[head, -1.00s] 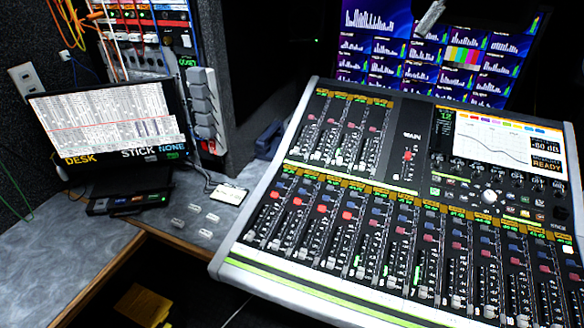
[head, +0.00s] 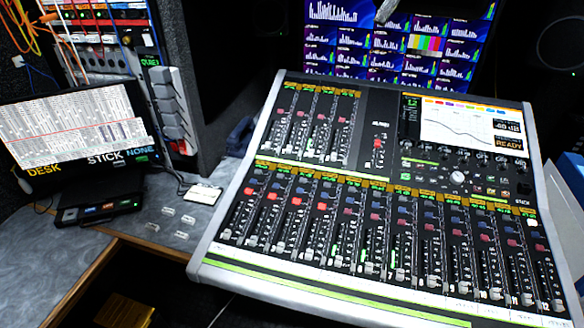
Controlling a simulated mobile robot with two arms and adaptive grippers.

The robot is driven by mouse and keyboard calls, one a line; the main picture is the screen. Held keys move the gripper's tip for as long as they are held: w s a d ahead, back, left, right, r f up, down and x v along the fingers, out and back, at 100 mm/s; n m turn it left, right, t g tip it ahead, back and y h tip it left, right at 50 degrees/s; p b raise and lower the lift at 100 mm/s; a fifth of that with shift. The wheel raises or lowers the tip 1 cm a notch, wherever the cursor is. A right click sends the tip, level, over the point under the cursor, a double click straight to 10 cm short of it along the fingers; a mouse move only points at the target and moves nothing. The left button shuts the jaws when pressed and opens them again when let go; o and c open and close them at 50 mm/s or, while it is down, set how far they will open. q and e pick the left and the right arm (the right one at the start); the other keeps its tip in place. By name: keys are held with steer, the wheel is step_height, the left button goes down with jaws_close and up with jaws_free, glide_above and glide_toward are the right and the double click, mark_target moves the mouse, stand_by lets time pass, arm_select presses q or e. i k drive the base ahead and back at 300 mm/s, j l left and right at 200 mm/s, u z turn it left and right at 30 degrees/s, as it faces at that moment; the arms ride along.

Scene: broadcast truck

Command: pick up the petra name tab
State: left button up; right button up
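Several small white tabs lie loosely grouped on the grey desk (head: 105,212), between the laptop-like screen and the mixing console. One tab (head: 168,211) is at the back, another (head: 188,219) to its right, one (head: 152,227) at the left and one (head: 181,235) at the front. Their lettering is too small to read, so I cannot tell which is the petra name tab. Neither of my grippers is in view.
A large mixing console (head: 215,263) fills the middle and right. A screen (head: 75,125) stands at the left above a small black device (head: 98,210). A white card (head: 200,194) lies behind the tabs. The desk's wooden edge (head: 85,275) borders a dark gap holding a yellow object (head: 125,312).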

mark_target(180, 235)
steer(key=i+j+u, duration=0.15)
steer(key=j, duration=0.2)
steer(key=i+j+u, duration=0.2)
steer(key=j, duration=0.2)
steer(key=i+j+u, duration=0.15)
steer(key=j, duration=0.15)
